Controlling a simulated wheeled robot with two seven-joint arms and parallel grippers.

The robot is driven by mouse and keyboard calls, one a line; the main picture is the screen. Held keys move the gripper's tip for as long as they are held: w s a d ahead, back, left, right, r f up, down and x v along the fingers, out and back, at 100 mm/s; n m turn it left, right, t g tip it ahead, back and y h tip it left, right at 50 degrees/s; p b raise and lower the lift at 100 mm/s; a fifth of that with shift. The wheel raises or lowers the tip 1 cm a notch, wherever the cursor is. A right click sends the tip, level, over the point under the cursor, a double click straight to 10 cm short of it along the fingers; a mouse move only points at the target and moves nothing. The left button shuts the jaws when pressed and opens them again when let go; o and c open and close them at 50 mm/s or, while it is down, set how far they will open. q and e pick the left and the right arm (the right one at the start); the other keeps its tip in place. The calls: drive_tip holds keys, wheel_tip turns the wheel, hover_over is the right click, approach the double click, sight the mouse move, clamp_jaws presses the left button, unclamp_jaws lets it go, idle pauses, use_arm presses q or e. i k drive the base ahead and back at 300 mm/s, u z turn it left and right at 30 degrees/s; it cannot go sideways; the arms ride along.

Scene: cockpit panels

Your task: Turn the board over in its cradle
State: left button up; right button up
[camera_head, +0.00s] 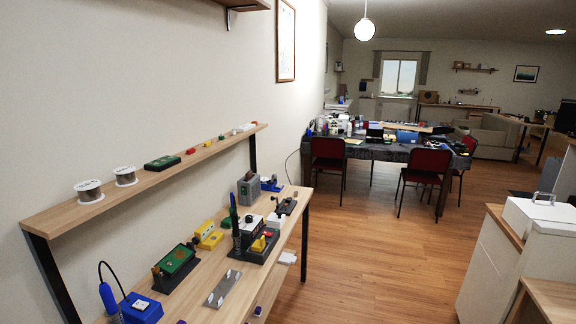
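A green board (175,259) sits tilted in a dark cradle (180,281) on the wooden workbench at lower left. Its green face with small light parts shows; its other side is hidden. The cradle stands near the wall side of the bench. Neither of my grippers shows in the head view.
A blue box with a cable (141,308) stands left of the cradle, a grey metal plate (223,288) right of it. Yellow blocks (208,237) and a dark tool stand (256,246) lie beyond. Wooden floor (350,270) is clear to the right.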

sight(178, 257)
drive_tip(key=z, duration=0.7)
drive_tip(key=i, duration=3.4)
drive_tip(key=u, duration=3.55)
drive_tip(key=i, duration=0.5)
drive_tip(key=z, duration=0.05)
drive_tip(key=k, duration=0.35)
drive_tip(key=z, duration=0.2)
